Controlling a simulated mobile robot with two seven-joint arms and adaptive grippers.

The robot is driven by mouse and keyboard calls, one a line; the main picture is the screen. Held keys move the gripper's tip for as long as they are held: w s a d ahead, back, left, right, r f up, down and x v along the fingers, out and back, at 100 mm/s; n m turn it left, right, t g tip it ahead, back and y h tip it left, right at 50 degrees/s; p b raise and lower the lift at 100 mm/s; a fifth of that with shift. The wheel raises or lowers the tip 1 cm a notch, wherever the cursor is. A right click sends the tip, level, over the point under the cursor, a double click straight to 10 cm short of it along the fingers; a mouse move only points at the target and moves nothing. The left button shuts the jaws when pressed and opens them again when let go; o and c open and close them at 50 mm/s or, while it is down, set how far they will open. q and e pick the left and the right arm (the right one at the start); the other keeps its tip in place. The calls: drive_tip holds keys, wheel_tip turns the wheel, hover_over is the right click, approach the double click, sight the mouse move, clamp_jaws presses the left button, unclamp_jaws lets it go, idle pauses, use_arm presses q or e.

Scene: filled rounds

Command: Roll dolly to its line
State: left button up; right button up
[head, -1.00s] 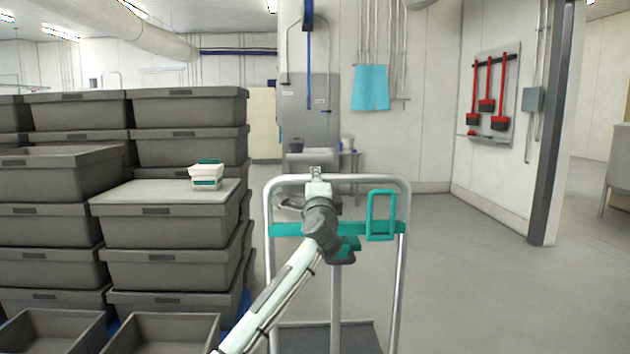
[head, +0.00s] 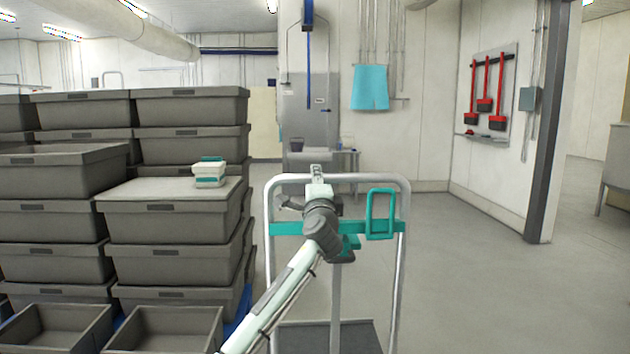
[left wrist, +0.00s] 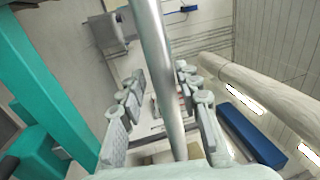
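The dolly stands in front of me in the head view. It has a grey tubular push handle (head: 378,178), a teal cross strip (head: 287,229) with a teal frame on it, and a dark deck (head: 352,338) low down. My left gripper (head: 317,172) is at the middle of the handle's top bar. My right gripper is not in view. No floor line can be made out.
Stacked grey crates (head: 170,215) stand close on the left, with a white and teal box (head: 208,173) on one lid. A dark post (head: 549,130) stands at the right. A small table (head: 345,158) is behind the dolly. Floor (head: 470,270) to the right is clear.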

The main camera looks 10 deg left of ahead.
use_arm(q)
drive_tip(key=shift+o, duration=0.4)
drive_tip(key=shift+a+r, duration=0.1)
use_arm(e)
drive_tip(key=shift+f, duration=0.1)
use_arm(q)
drive_tip(key=v, duration=1.2)
drive_tip(key=s+a+f+n+g+h, duration=0.1)
drive_tip(key=s+a+f+n+g, duration=0.2)
drive_tip(key=f, duration=0.8)
drive_tip(key=s+a+f+n+g, duration=0.1)
drive_tip(key=s+a+f+g, duration=0.3)
drive_tip(key=f, duration=0.8)
drive_tip(key=s+a+f+n+g+h, duration=0.1)
drive_tip(key=s+f+n, duration=0.2)
drive_tip(key=s+f, duration=0.55)
drive_tip(key=s+a+f+n+g+h, duration=0.1)
drive_tip(key=s+a+f+n+g, duration=0.1)
drive_tip(key=s+f, duration=0.9)
drive_tip(key=s+a+f+n+g+h, duration=0.1)
drive_tip(key=s+f+n+g, duration=0.3)
drive_tip(key=s+f, duration=0.7)
drive_tip(key=s+a+g, duration=0.1)
drive_tip(key=s+g, duration=0.1)
drive_tip(key=s, duration=0.2)
drive_tip(key=shift+f, duration=0.15)
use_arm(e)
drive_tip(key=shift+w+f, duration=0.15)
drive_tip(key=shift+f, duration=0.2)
